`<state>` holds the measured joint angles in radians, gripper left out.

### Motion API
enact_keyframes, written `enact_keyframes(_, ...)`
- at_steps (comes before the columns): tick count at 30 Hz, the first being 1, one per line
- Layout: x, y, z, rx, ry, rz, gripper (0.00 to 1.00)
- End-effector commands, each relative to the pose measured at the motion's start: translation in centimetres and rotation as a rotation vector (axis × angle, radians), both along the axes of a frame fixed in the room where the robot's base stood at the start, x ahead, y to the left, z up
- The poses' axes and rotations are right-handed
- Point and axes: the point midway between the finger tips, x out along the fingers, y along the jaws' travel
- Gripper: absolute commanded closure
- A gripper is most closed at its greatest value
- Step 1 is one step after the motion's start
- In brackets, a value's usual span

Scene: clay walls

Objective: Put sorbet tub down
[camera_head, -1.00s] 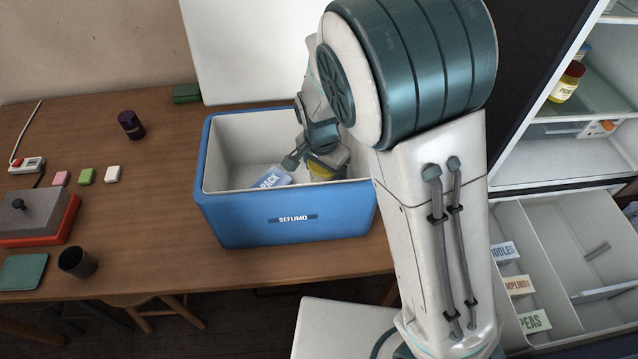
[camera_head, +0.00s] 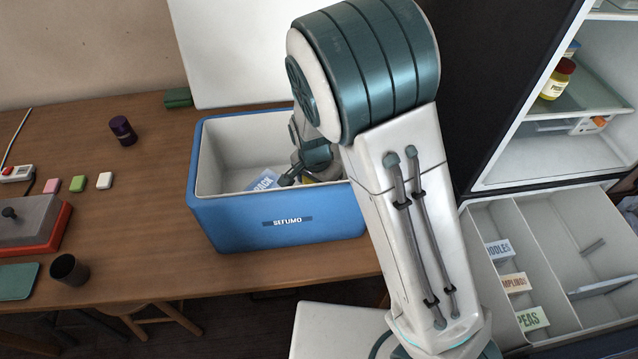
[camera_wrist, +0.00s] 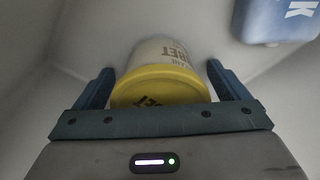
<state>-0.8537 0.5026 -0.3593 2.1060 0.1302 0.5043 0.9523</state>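The sorbet tub, white with a yellow lid (camera_wrist: 160,88), is inside the blue cooler box (camera_head: 282,222), its lid towards my palm in the wrist view. My gripper (camera_wrist: 162,68) is down in the cooler with one finger on each side of the tub. A narrow gap shows between the tub and each finger, so the fingers look open around it. In the head view my gripper (camera_head: 290,180) is partly hidden by the cooler's front wall, and only a sliver of yellow shows beside it. The tub's underside is hidden.
A blue ice pack (camera_head: 263,181) lies in the cooler, left of my gripper; it also shows in the wrist view (camera_wrist: 278,18). The cooler stands on a wooden table (camera_head: 130,245). An open freezer drawer (camera_head: 555,255) and fridge shelves are at right.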

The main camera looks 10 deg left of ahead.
Motion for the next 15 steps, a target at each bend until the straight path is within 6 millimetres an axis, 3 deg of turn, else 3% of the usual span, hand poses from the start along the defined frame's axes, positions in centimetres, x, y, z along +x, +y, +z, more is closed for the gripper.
enact_keyframes(8, 0.0, 0.1, 0.8, 0.002, -0.001, 0.001, 0.06)
enact_keyframes(15, -0.5, 0.4, 5.3, 0.004, -0.004, 0.003, 0.06)
